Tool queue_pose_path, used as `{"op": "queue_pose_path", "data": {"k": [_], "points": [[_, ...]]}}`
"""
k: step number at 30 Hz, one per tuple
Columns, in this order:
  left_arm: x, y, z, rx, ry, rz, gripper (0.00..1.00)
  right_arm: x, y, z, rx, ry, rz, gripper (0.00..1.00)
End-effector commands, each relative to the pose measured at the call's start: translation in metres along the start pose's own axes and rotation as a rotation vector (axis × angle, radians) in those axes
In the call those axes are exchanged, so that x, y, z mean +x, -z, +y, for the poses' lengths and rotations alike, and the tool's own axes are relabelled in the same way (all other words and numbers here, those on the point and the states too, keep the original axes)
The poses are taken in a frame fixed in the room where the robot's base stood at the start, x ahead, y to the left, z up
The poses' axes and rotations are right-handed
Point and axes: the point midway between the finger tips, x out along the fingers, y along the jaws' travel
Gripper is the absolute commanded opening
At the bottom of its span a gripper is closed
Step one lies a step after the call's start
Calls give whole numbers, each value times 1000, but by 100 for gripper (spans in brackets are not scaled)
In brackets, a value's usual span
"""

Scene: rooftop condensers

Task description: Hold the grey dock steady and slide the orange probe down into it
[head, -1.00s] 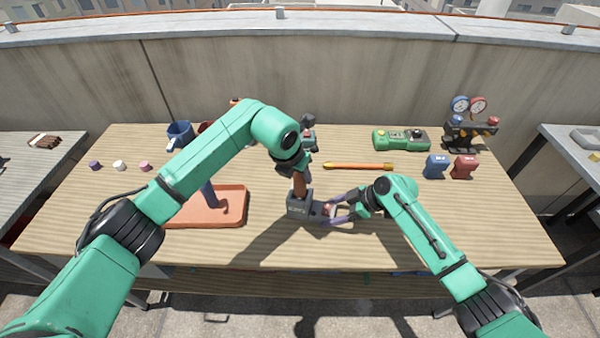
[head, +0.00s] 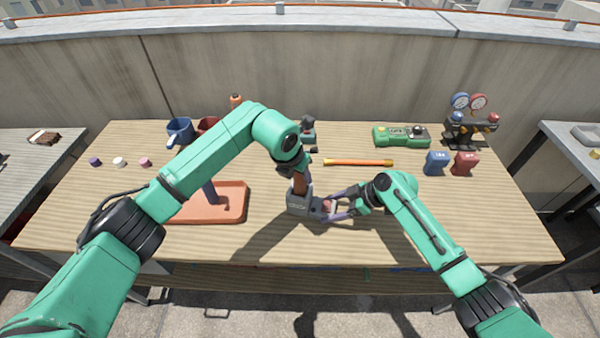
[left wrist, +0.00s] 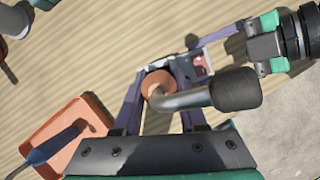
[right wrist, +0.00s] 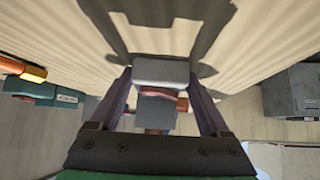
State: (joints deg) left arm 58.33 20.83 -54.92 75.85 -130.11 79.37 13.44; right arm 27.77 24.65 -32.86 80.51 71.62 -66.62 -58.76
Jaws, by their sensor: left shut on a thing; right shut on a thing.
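The orange probe (head: 299,183) stands roughly upright over the grey dock (head: 298,207). My left gripper (head: 300,180) is shut on it from above. In the left wrist view, the probe's round orange top (left wrist: 155,82) sits between the fingers, and a grey bent tube with a black end appears to rise from it. The probe's lower end is at the dock's top; how deep it sits is hidden. My right gripper (head: 338,206) is shut on the dock's right end. The dock also shows between its fingers in the right wrist view (right wrist: 160,72).
The front tabletop is clear.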

Motion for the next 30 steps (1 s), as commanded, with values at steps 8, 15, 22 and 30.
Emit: {"op": "queue_pose_path", "data": {"k": [8, 15, 22, 30], "points": [[7, 3, 0, 0, 0, 0, 0, 0, 1, 0, -1, -1, 2, 44], [8, 3, 0, 0, 0, -1, 0, 0, 1, 0, -1, -1, 2, 44], [10, 4, 0, 0, 0, 0, 0, 0, 1, 0, -1, -1, 2, 44], [18, 8, 0, -1, 0, 1, 0, 0, 1, 0, -1, -1, 2, 44]]}}
